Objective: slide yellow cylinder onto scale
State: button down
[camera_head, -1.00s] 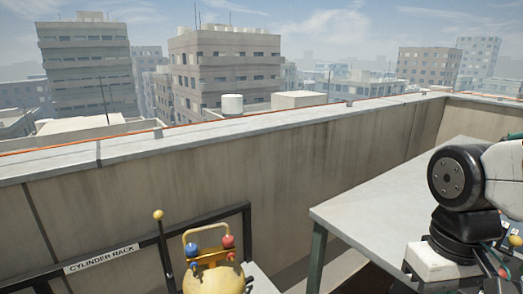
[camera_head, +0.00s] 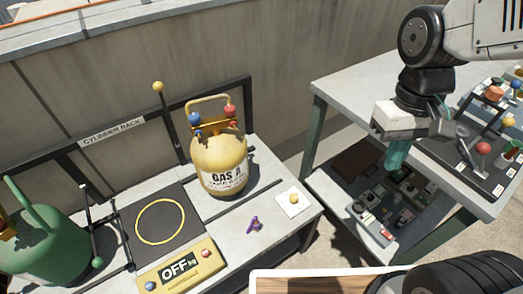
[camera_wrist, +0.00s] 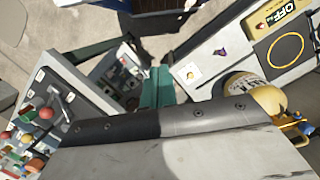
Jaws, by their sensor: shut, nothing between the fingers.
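The yellow cylinder (camera_head: 220,160), marked GAS A, stands upright on the grey rack bench, right of the scale and apart from it. It has a handle with a blue and a red knob. The scale (camera_head: 133,226) is a dark plate with a yellow ring, empty, with a yellow panel (camera_head: 178,268) reading OFF. My gripper (camera_head: 396,158) has teal fingers, shut and empty, right of the cylinder by the other table. In the wrist view my gripper (camera_wrist: 157,88) points down; the cylinder (camera_wrist: 243,86) is partly hidden at right, the scale (camera_wrist: 268,45) above it.
A green cylinder (camera_head: 42,240) stands left of the scale. A purple item (camera_head: 254,224) and a white card (camera_head: 293,201) with a yellow knob lie on the bench's right end. The right table (camera_head: 345,85) holds a panel of tools; its lower shelf holds boxes.

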jog(key=w+a+f+m+t+y, duration=0.1)
jog(key=w+a+f+m+t, duration=0.1)
jog(key=w+a+f, duration=0.8)
jog(key=w+a+f+m+t+y, duration=0.1)
jog(key=w+a+f+m+t, duration=0.35)
jog(key=f, duration=1.15)
jog(key=w+a+f+g+y, duration=0.1)
jog(key=w+a+f, duration=0.3)
jog(key=w+f, duration=0.7)
jog(key=w+a+r+m+t+y, duration=0.2)
jog(key=w+a+m+t+y, duration=0.1)
jog(key=w+a+m+t, duration=0.25)
jog(key=w+a+f+g, duration=0.1)
jog(key=w+a+f, duration=0.5)
jog(key=a+f, duration=0.1)
jog(key=shift+w+f, duration=0.25)
jog(key=shift+f, duration=0.05)
jog(key=shift+w, duration=0.1)
